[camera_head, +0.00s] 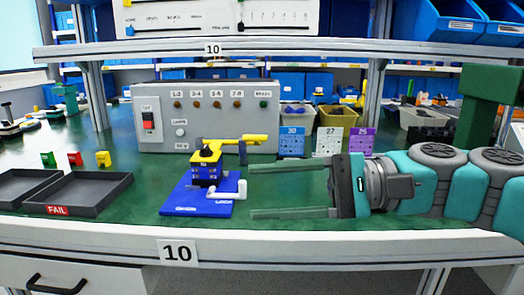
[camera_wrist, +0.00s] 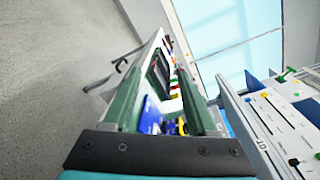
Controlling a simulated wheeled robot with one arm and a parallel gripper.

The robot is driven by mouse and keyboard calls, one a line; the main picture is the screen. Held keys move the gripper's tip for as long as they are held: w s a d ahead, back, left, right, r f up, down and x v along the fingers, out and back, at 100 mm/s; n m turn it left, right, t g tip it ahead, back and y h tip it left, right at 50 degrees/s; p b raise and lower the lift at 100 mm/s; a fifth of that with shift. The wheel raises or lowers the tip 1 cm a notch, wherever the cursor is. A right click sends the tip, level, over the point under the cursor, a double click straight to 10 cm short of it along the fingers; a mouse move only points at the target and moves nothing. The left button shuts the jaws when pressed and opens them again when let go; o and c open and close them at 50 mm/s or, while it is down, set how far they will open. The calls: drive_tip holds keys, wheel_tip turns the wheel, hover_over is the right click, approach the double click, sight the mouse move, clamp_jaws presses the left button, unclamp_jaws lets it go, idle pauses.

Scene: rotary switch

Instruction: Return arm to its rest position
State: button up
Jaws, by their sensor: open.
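My gripper (camera_head: 290,190) is open and empty above the green bench top, its two long fingers pointing left. The rotary switch (camera_head: 207,165) stands on a blue base plate (camera_head: 180,200) just left of the fingertips. It has a yellow handle (camera_head: 235,141) pointing right and a white bent lever (camera_head: 238,189) low on its right side. The fingertips look close to the switch, but I cannot tell the exact gap in depth. In the wrist view, part of the blue base (camera_wrist: 150,115) shows between the fingers (camera_wrist: 165,105). My arm stretches in from the right.
A grey control box (camera_head: 215,115) stands behind the switch. Black trays (camera_head: 80,193), one marked FAIL, lie at left, with small coloured pieces (camera_head: 75,158) behind. A shelf (camera_head: 270,51) crosses above the bench.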

drive_tip(key=s+a+f+n+g+h, duration=0.15)
drive_tip(key=s+f+h, duration=0.3)
drive_tip(key=f, duration=0.65)
drive_tip(key=s+f+n+h, duration=0.25)
drive_tip(key=f+h, duration=0.25)
drive_tip(key=f, duration=0.5)
drive_tip(key=s+d+f+n+h, duration=0.1)
drive_tip(key=s+d+f+h, duration=0.2)
drive_tip(key=d+f, duration=0.3)
drive_tip(key=s+d+f+n+h, duration=0.1)
drive_tip(key=s+d+f+h, duration=0.3)
drive_tip(key=d, duration=0.5)
drive_tip(key=shift+s+d+f+n+g+h, duration=0.15)
drive_tip(key=shift+s+f+n+g+h, duration=0.15)
drive_tip(key=shift+f, duration=0.6)
